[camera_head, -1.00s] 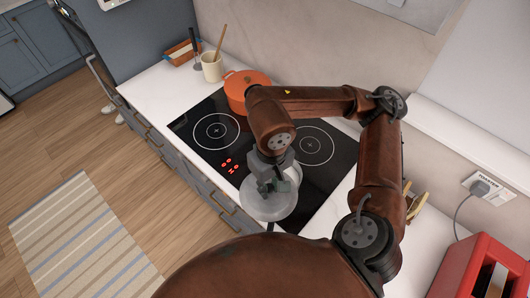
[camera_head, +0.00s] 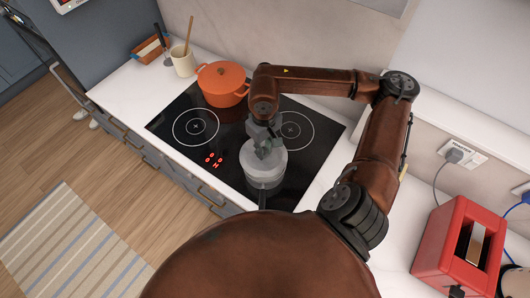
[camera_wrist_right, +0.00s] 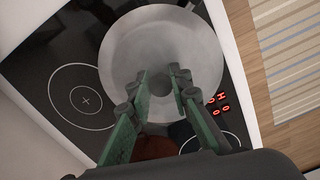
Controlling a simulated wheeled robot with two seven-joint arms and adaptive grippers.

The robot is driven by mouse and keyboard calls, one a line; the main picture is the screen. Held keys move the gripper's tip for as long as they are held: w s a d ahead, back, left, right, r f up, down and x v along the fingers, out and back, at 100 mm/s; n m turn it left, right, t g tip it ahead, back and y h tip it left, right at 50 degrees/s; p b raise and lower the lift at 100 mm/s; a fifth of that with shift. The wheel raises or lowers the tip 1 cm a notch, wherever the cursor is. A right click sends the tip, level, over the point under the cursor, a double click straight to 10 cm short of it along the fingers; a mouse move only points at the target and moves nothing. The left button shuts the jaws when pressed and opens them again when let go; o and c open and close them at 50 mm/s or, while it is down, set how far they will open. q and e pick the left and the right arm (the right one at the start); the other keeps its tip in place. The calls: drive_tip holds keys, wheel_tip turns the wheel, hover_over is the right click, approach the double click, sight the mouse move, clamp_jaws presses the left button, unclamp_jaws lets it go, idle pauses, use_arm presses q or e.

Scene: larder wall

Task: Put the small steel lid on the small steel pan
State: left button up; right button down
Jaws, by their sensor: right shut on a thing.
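The small steel lid (camera_head: 272,161) is a pale grey disc. It also fills much of the right wrist view (camera_wrist_right: 160,45). My right gripper (camera_head: 263,149) is shut on the lid's knob, also seen close up in the right wrist view (camera_wrist_right: 163,78). The small steel pan (camera_head: 265,183) is on the hob's near right part, its dark handle pointing to the front edge. The lid is over the pan, roughly lined up with it and covering its opening. I cannot tell whether lid and rim touch. My left gripper is out of view.
An orange pot (camera_head: 222,84) stands at the back of the black hob (camera_head: 225,140). A cream utensil crock (camera_head: 183,62) is to its left. A red toaster (camera_head: 447,245) is on the right counter. The hob's left zone is clear.

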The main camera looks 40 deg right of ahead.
sight(265, 156)
drive_tip(key=shift+w+d+f, duration=0.1)
drive_tip(key=shift+d+f, duration=0.1)
drive_tip(key=shift+f, duration=0.1)
drive_tip(key=f, duration=0.1)
drive_tip(key=f+p, duration=0.1)
drive_tip(key=f, duration=0.1)
drive_tip(key=shift+w+d+f, duration=0.15)
drive_tip(key=shift+d+f, duration=0.05)
drive_tip(key=shift+f, duration=0.1)
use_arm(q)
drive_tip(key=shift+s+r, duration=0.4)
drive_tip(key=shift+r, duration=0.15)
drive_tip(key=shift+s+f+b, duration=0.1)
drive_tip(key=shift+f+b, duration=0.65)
use_arm(e)
drive_tip(key=shift+f, duration=0.6)
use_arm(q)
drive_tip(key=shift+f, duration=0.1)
use_arm(e)
drive_tip(key=shift+f, duration=0.1)
drive_tip(key=c, duration=1.8)
unclamp_jaws()
drive_tip(key=shift+o, duration=0.2)
